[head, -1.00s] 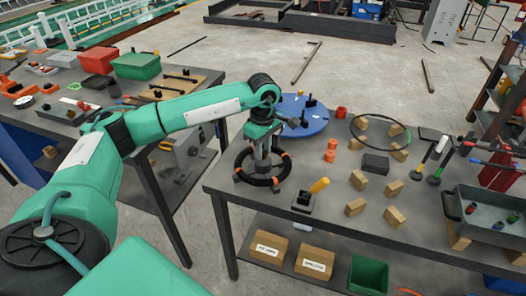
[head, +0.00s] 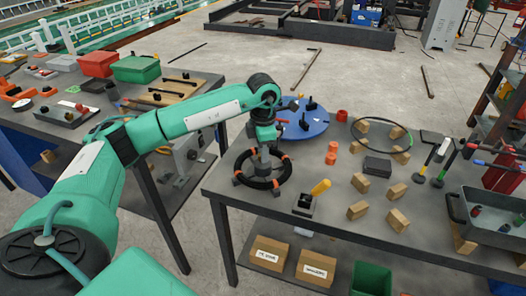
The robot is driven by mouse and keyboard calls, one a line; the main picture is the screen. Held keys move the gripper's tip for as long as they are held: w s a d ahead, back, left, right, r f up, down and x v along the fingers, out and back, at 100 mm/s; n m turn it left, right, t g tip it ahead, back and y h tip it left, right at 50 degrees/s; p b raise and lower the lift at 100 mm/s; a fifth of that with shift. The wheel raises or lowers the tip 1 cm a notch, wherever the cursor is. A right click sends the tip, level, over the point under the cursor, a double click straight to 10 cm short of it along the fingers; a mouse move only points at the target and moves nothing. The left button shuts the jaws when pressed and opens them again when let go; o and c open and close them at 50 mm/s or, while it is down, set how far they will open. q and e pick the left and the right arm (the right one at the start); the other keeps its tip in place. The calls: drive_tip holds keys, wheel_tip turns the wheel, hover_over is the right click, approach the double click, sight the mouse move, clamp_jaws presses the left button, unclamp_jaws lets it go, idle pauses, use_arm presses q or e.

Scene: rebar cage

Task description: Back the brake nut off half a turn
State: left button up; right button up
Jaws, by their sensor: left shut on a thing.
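A black ring with orange bands (head: 286,171) lies on the near left part of the grey workbench. My left gripper (head: 262,158) points straight down over the middle of this ring. It is shut on a small grey part at the ring's centre, which I take for the brake nut; the fingers hide most of it. My right gripper is not in view.
A blue round plate (head: 312,126) with black knobs lies behind the ring. Orange cylinders (head: 331,152), wooden blocks (head: 357,210) and a grey bin (head: 490,237) occupy the bench further right.

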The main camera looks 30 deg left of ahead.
use_arm(q)
drive_tip(key=n, duration=0.5)
drive_tip(key=shift+r, duration=0.1)
drive_tip(key=shift+n, duration=1.7)
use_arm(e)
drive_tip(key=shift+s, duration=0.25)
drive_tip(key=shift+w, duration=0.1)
